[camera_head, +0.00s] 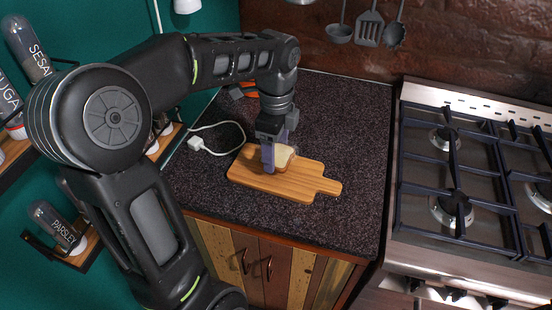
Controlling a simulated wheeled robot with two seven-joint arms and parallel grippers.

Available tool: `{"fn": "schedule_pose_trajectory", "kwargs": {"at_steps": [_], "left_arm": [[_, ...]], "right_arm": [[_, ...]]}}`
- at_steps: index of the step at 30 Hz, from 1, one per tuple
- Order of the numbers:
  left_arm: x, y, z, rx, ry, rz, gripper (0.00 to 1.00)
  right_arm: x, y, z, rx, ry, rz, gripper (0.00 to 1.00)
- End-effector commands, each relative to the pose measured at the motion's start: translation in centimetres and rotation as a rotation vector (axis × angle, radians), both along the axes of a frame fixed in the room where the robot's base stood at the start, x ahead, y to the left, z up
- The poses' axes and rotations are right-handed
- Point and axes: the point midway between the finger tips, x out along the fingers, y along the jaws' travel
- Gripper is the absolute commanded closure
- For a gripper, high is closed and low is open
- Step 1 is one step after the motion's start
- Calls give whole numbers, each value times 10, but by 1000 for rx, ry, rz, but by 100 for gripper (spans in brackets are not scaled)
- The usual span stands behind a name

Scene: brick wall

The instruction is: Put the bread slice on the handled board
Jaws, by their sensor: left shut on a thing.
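The wooden handled board (300,185) lies flat on the dark speckled counter, with its handle pointing right. The bread slice (284,156) is at the board's back left part, held tilted or upright. My left gripper (268,160) points down over the board and is shut on the bread slice. The fingers hide part of the slice. I cannot tell whether the slice touches the board. My right gripper is not in view.
A white plug with a cable (196,143) lies on the counter left of the board. A gas stove (460,190) stands to the right. Utensils (368,28) hang on the brick wall. Shelves with spice jars (62,232) are at the left. The counter (350,130) is clear right of the board.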

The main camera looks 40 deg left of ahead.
Motion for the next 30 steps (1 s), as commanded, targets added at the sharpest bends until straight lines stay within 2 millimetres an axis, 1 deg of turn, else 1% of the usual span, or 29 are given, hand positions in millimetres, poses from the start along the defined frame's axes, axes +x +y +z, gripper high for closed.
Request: {"fn": "schedule_pose_trajectory", "kwargs": {"at_steps": [5, 8, 12, 14, 22, 26, 27, 30], "left_arm": [[0, 0, -1, 0, 0, 0, 74], [-1, 0, -11, -1, 3, 0, 74], [-1, 0, -30, -2, 3, 1, 74], [0, 0, -36, -2, 2, 1, 74], [0, 0, -37, -1, -1, 1, 74], [0, 0, -41, -1, 0, 1, 74], [0, 0, -40, -1, 0, 1, 28], [0, 0, -40, -1, 0, 1, 20]], "right_arm": [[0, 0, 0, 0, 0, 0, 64], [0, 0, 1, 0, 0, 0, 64], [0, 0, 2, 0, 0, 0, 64], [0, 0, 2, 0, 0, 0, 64], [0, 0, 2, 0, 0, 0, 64], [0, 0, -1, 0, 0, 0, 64], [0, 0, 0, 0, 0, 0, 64], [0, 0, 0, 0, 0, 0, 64]]}}
